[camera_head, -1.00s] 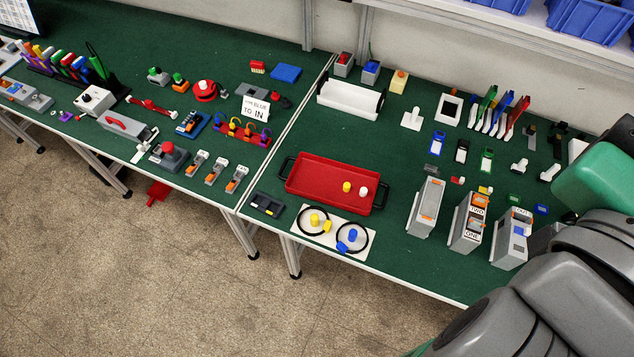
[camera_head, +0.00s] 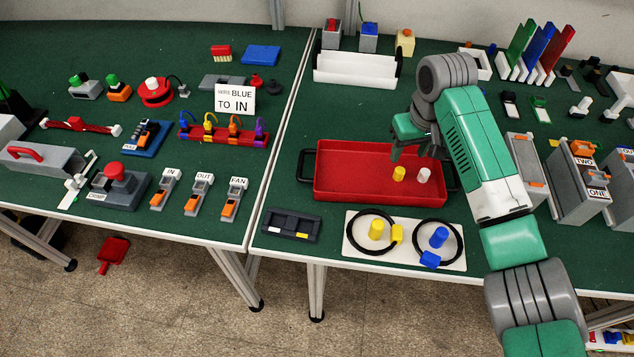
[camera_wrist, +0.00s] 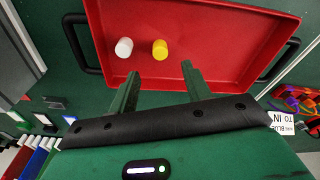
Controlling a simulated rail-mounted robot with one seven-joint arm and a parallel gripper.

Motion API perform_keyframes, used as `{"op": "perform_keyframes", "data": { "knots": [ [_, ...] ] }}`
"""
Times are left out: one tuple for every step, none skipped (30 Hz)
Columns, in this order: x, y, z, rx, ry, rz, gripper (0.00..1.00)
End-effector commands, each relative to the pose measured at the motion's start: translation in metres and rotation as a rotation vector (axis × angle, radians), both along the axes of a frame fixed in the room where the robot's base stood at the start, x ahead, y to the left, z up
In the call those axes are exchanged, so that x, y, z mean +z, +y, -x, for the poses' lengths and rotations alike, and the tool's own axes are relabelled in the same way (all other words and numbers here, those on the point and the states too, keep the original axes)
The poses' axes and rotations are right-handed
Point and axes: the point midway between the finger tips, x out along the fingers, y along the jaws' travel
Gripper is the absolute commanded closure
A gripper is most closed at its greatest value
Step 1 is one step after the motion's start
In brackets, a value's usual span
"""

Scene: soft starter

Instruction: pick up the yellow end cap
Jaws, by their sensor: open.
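The yellow end cap (camera_head: 399,174) stands in the red tray (camera_head: 340,190), left of a white end cap (camera_head: 424,175). In the wrist view the yellow end cap (camera_wrist: 160,49) is on the tray floor beside the white end cap (camera_wrist: 124,47). My gripper (camera_head: 415,152) is over the back right part of the tray. In the wrist view my gripper (camera_wrist: 160,84) has its two fingers apart with nothing between them, and the yellow end cap lies beyond the tips, between their lines. My arm covers part of the tray's right side.
A white board (camera_head: 400,251) with black rings and yellow and blue pieces lies in front of the tray. A white rack (camera_head: 352,69) stands behind it. Grey units (camera_head: 578,185) stand to the right.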

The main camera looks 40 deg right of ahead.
Motion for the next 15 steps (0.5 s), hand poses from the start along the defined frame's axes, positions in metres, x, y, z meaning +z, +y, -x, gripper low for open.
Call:
{"op": "perform_keyframes", "data": {
  "knots": [
    [-0.001, -0.002, 0.004, -0.006, 0.005, -0.003, 0.51],
    [-0.001, -0.003, 0.004, -0.007, 0.006, -0.005, 0.51],
    [-0.001, -0.002, 0.004, -0.006, 0.007, -0.005, 0.51],
    [-0.002, -0.002, 0.003, -0.006, 0.006, -0.004, 0.51],
    [-0.004, -0.002, 0.003, -0.005, 0.006, -0.004, 0.51],
    [-0.009, -0.002, 0.002, -0.005, 0.007, -0.005, 0.51],
    [-0.013, -0.002, 0.002, -0.005, 0.007, -0.005, 0.51],
    [-0.017, -0.002, 0.001, -0.005, 0.007, -0.005, 0.51],
    [-0.023, -0.002, 0.0, -0.005, 0.006, -0.004, 0.51],
    [-0.026, -0.003, 0.0, -0.004, 0.006, -0.003, 0.51],
    [-0.027, -0.003, 0.0, -0.004, 0.005, -0.003, 0.51],
    [-0.027, -0.003, -0.001, -0.004, 0.005, -0.002, 0.51],
    [-0.028, -0.003, -0.001, -0.004, 0.005, -0.002, 0.51],
    [-0.032, -0.003, -0.001, -0.004, 0.005, -0.002, 0.51],
    [-0.04, -0.003, -0.002, -0.004, 0.005, -0.002, 0.51]
  ]
}}
